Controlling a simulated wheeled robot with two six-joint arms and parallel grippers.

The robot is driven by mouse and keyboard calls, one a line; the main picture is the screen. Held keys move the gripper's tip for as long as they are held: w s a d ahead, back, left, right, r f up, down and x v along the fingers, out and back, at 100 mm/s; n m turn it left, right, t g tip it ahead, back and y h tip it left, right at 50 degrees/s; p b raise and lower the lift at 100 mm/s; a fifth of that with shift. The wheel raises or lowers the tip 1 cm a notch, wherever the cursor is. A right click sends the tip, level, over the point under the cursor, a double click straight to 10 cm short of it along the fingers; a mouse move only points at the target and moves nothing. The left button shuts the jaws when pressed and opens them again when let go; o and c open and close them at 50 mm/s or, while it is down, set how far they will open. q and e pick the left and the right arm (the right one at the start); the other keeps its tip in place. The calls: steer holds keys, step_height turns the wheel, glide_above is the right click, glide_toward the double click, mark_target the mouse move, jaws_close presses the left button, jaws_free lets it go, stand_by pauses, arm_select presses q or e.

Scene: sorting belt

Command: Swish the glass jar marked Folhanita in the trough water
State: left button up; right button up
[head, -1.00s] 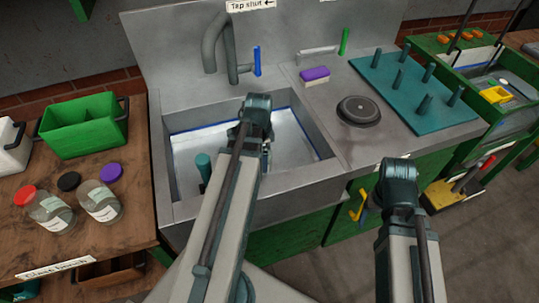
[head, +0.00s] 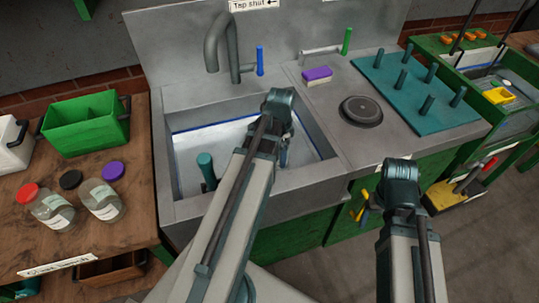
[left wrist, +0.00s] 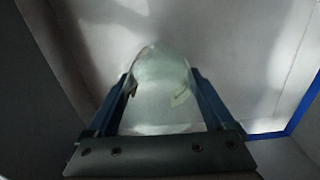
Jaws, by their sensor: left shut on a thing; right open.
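My left gripper (left wrist: 160,100) is down inside the metal trough (head: 178,208), near its right side. It is shut on a clear glass jar (left wrist: 160,75), which sits between its blue fingers in the left wrist view. Part of a label shows on the jar, but no name can be read. In the head view my own arm hides the jar and most of that gripper. The pale water (head: 215,140) shows in the trough. My right gripper (head: 364,203) is open, low in front of the green cabinet, and partly hidden by its wrist.
A green crate (head: 88,135) stands behind. The tap (head: 222,45) overhangs the trough's back; a teal handle (head: 207,168) rises inside.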

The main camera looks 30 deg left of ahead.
arm_select(q)
steer(key=shift+w+d, duration=0.6)
steer(key=shift+w, duration=0.15)
steer(key=shift+s, duration=0.1)
steer(key=shift+s+a, duration=1.3)
steer(key=shift+s, duration=0.2)
steer(key=shift+s+a, duration=1.3)
steer(key=shift+s, duration=0.2)
steer(key=shift+w+d, duration=1.3)
steer(key=shift+w, duration=0.25)
steer(key=shift+w+d, duration=1.3)
steer(key=shift+w, duration=0.25)
steer(key=shift+r, duration=0.1)
